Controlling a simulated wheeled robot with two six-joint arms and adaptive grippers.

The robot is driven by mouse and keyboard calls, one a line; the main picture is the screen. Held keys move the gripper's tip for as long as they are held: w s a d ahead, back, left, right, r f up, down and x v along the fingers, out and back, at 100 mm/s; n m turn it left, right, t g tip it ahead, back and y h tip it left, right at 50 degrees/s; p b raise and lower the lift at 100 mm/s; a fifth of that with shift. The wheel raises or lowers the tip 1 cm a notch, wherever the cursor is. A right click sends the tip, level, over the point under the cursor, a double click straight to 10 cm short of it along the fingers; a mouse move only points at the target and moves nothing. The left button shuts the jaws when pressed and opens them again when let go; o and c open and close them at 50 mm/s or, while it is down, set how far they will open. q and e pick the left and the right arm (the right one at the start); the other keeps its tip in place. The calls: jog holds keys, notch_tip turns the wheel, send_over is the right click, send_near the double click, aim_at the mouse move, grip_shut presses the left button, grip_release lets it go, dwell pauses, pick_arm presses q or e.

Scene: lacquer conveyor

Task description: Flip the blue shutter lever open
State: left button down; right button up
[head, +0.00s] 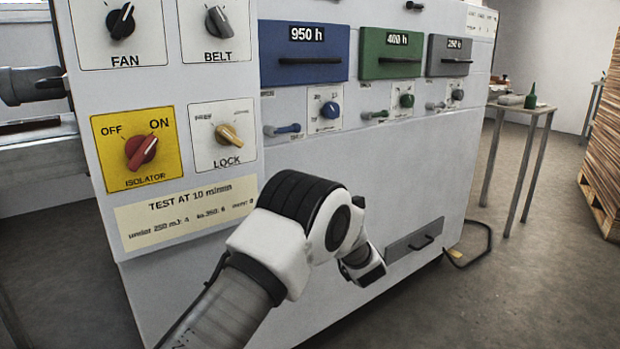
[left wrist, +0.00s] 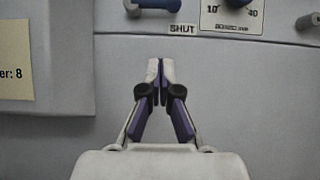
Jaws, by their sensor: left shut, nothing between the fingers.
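The blue shutter lever (head: 284,129) is on the white machine front, below the blue 950 h drawer (head: 305,57). Its pivot is at the left and its handle points right, roughly level. It also shows at the top edge of the left wrist view (left wrist: 152,5), partly cut off, with the word SHUT (left wrist: 182,29) below its handle end. My left gripper (left wrist: 160,65) is shut and empty, below the lever and apart from it. In the head view my left arm covers the lower panel, and its fingers are hidden. My right gripper is not in view.
A blue knob (head: 330,109) sits right of the lever. Green and grey drawers with similar levers and knobs are further right. The yellow isolator panel (head: 138,149) and lock knob (head: 231,134) are at left. The panel below the lever is bare.

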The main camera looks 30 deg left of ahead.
aim_at(283, 129)
pick_arm(q)
jog(key=shift+w+a+r+b, duration=0.35)
jog(key=shift+w+a+r, duration=0.1)
jog(key=shift+a+r, duration=0.8)
jog(key=shift+w+a+r+b, duration=0.45)
jog(key=shift+a+r, duration=0.55)
jog(key=shift+r, duration=0.5)
jog(key=shift+w+a+r+b, duration=0.25)
jog(key=shift+w+a+r, duration=0.25)
jog(key=shift+a+r, duration=0.75)
jog(key=shift+d, duration=0.1)
